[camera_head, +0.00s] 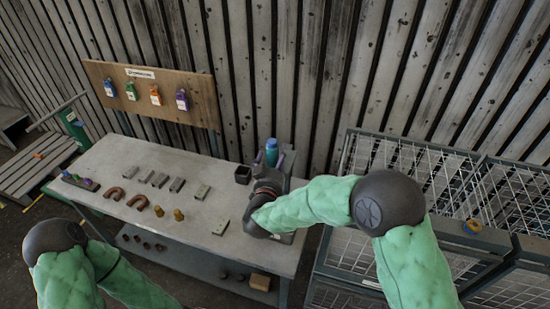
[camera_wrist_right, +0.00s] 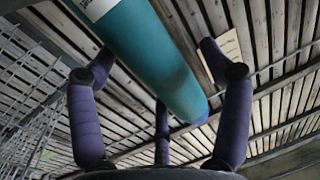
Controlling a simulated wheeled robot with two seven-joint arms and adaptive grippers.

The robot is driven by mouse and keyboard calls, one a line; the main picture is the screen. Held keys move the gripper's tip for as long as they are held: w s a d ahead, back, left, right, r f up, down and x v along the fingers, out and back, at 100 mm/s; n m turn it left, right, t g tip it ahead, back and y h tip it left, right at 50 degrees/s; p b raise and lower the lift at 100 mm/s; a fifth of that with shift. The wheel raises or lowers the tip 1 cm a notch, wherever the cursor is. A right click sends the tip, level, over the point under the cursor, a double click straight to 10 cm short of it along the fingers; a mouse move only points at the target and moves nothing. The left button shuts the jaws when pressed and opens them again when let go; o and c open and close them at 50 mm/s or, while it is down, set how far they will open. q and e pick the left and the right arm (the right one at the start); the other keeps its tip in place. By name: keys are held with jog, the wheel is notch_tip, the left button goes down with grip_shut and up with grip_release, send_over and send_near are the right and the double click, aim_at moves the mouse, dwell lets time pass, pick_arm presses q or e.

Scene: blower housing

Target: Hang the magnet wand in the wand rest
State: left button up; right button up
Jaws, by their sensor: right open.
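My right gripper (camera_head: 274,163) is over the right end of the grey workbench (camera_head: 150,160), mostly behind my own wrist. In the right wrist view, my right gripper (camera_wrist_right: 165,85) has its purple fingers spread around a teal cylinder (camera_wrist_right: 150,55) with a white label and a bluish end. Gaps show, so it is not clasped. A teal, blue-topped piece shows beside the gripper in the head view (camera_head: 271,150), probably the same thing. I cannot tell whether it is the magnet wand. I cannot clearly identify the wand rest. My left gripper is out of view.
Grey blocks (camera_head: 203,192), red horseshoe shapes (camera_head: 138,202) and brass pieces (camera_head: 178,214) lie on the bench. A small black box (camera_head: 243,174) stands near the gripper. Wire cages (camera_head: 400,160) stand right of the bench.

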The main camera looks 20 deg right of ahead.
jog(key=v, duration=1.2)
